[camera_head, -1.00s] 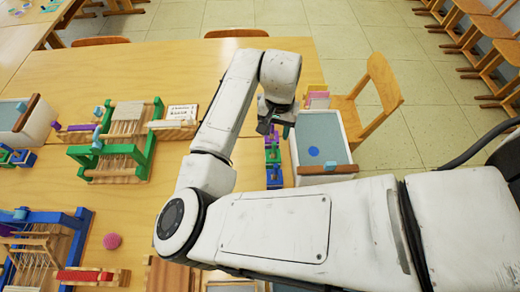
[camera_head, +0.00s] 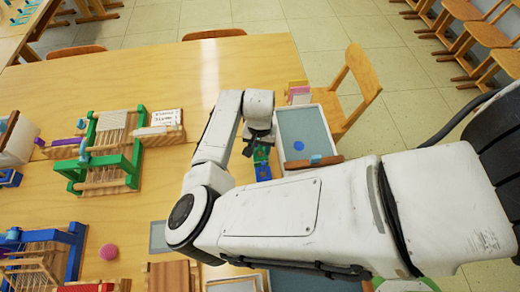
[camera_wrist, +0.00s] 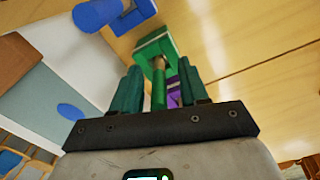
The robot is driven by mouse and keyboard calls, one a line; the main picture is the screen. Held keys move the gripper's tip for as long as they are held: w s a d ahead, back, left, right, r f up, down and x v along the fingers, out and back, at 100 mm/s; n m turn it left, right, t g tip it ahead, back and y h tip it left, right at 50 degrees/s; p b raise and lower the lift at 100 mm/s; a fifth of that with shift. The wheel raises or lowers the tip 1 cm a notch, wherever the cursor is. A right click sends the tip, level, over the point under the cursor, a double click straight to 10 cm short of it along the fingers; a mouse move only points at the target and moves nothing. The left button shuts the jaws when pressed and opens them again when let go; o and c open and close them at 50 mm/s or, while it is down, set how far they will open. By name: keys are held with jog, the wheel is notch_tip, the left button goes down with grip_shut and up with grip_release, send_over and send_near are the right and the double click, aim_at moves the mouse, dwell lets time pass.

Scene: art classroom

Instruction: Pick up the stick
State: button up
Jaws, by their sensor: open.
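My gripper (camera_head: 254,143) is low over the right side of the table, beside the grey-topped tray. In the wrist view its two dark teal fingers (camera_wrist: 159,72) are apart. A green stick (camera_wrist: 158,88) stands out between them, in front of a green block-like holder (camera_wrist: 153,46). I cannot tell whether the fingers touch the stick. In the head view the green piece (camera_head: 261,155) is partly hidden by my gripper.
The white tray (camera_head: 280,130) with a blue disc stands right of my gripper. A blue piece (camera_head: 263,172) lies just in front. A green loom (camera_head: 136,160) and a blue loom (camera_head: 76,250) stand to the left, with a pink ball (camera_head: 109,252). The back of the table is clear.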

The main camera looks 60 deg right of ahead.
grip_shut()
dwell(0.4)
jog(key=shift+r, duration=0.1)
